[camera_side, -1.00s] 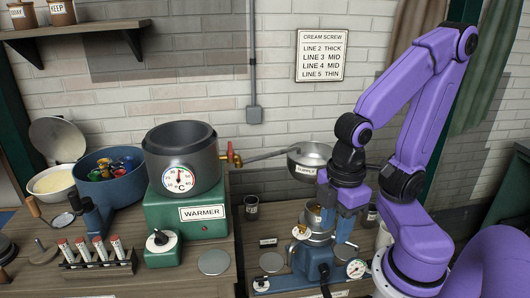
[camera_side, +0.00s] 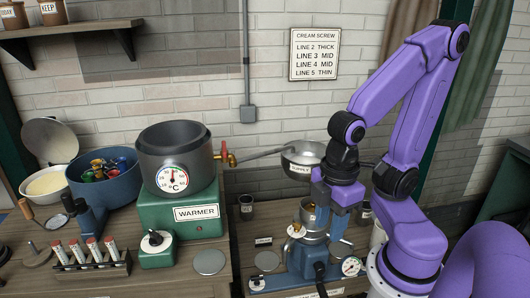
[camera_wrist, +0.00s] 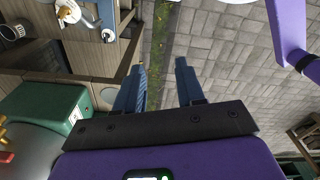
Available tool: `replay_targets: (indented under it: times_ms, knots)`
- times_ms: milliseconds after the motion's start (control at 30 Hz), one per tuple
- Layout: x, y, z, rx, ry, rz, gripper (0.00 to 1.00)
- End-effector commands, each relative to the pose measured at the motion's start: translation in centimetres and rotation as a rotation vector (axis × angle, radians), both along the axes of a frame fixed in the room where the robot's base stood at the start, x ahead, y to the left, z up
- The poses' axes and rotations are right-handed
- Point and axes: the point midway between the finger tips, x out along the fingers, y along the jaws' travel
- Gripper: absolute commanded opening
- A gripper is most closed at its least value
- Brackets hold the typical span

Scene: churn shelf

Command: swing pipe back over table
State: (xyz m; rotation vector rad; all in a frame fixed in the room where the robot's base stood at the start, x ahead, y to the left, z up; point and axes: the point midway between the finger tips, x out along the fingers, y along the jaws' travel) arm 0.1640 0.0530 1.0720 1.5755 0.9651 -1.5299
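In the side view a thin grey pipe (camera_side: 262,155) runs right from the brass tap on the warmer pot (camera_side: 175,150). Its far end reaches the metal supply bowl (camera_side: 303,158); whether it touches is unclear. My gripper (camera_side: 329,222) points down at the right, in front of the bowl and near the blue separator (camera_side: 306,260). I cannot make out the pipe in the wrist view.
The green warmer (camera_side: 180,208) stands on the left table, beside a blue tub (camera_side: 104,178) and a rack of tubes (camera_side: 93,262). A dark cup (camera_side: 246,207) stands between warmer and separator. A gap shows between the two tables.

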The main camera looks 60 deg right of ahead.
Motion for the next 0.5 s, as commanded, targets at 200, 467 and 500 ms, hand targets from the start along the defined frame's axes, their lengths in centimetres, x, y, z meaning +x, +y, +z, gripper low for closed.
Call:
replay_targets:
  times_ms: [200,467,500]
  knots:
    - [1.0,0.4,0.5,-0.004,0.001,-0.004,0.41]
    - [8.4,1.5,4.1,-0.027,0.018,-0.010,0.41]
    - [9.8,1.4,4.8,-0.030,0.022,-0.010,0.41]
